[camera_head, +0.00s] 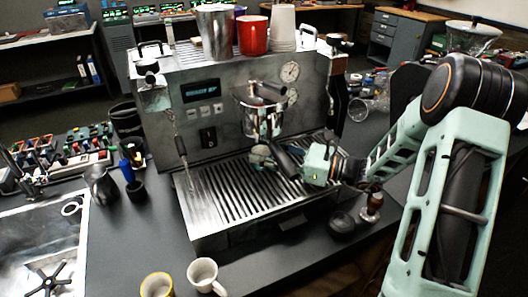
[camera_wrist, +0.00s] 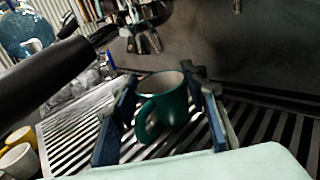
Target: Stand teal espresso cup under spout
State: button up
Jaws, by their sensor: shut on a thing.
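The teal espresso cup (camera_wrist: 163,104) is upright in the wrist view, low over the slatted drip tray, its handle toward the camera. I cannot tell whether its base touches the slats. My gripper (camera_wrist: 166,118) has its blue-padded fingers on both sides of the cup and is shut on it. In the head view my gripper (camera_head: 262,157) is over the drip tray (camera_head: 215,205), below the group head (camera_head: 262,118), and the cup is mostly hidden by the gripper. The spout (camera_wrist: 143,42) shows in the wrist view, beyond and above the cup.
The portafilter's black handle (camera_wrist: 45,88) crosses the wrist view close to my gripper. A yellow mug (camera_head: 157,285) and a white mug (camera_head: 205,276) stand at the front edge. A tamper (camera_head: 371,207) stands right of the tray. Cups (camera_head: 252,36) stand on the machine's top.

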jog(key=o, duration=1.2)
jog(key=shift+r, duration=0.2)
jog(key=b+v, duration=0.1)
jog(key=v, duration=1.1)
jog(key=shift+f, duration=0.1)
